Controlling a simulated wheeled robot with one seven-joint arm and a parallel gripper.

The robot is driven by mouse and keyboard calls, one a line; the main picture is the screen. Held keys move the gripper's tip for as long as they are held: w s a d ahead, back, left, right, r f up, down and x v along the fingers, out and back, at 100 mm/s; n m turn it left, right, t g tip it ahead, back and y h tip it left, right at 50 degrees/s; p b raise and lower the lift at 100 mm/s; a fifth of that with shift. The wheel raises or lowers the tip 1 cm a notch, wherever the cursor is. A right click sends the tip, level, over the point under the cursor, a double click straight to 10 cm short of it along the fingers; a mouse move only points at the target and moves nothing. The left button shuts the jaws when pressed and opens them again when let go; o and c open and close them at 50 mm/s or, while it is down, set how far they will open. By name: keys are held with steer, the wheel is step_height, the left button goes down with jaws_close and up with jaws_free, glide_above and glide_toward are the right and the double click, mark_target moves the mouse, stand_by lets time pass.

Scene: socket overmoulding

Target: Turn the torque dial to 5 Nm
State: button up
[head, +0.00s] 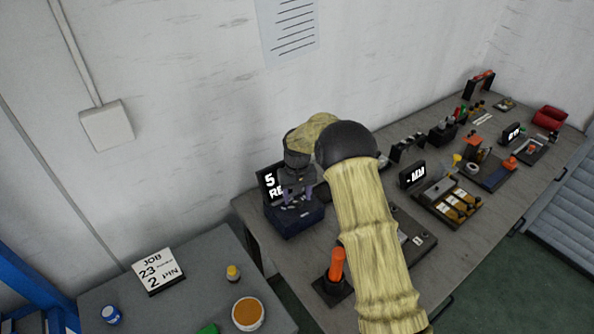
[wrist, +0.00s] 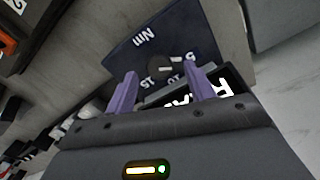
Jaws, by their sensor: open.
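The torque unit is a dark blue box (head: 296,220) at the near left end of the bench, with a black display (head: 268,184) behind it reading "5" and, below, "RE", partly covered by my gripper. In the wrist view its blue face (wrist: 140,45) carries "Nm" and the marks 5, 10 and 15 around a small dark dial (wrist: 156,68). A pale pointer on the dial points towards the 5 side. My gripper (head: 297,194) is open above the box. Its two purple fingers (wrist: 160,76) are apart, with the dial between and beyond their tips; contact is not visible.
An orange-handled tool (head: 337,265) stands in a dark holder near my arm. Several fixtures and small displays (head: 412,174) line the bench to the right. A lower grey table (head: 190,285) at front left holds a job card (head: 158,270) and small pots. A wall rises behind.

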mark_target(298, 202)
step_height(298, 202, up, 16)
steer(key=b, duration=0.2)
stand_by(0.5)
steer(key=s+d+f+t, duration=0.1)
steer(key=s+d, duration=0.3)
steer(key=s, duration=0.6)
steer(key=s+d+f+m, duration=0.1)
steer(key=s+d, duration=0.4)
steer(key=s, duration=0.5)
steer(key=s+d+f+m+t, duration=0.1)
steer(key=s+d, duration=0.3)
steer(key=s, duration=0.6)
steer(key=shift+s+d+f+t, duration=0.3)
steer(key=shift+s, duration=0.05)
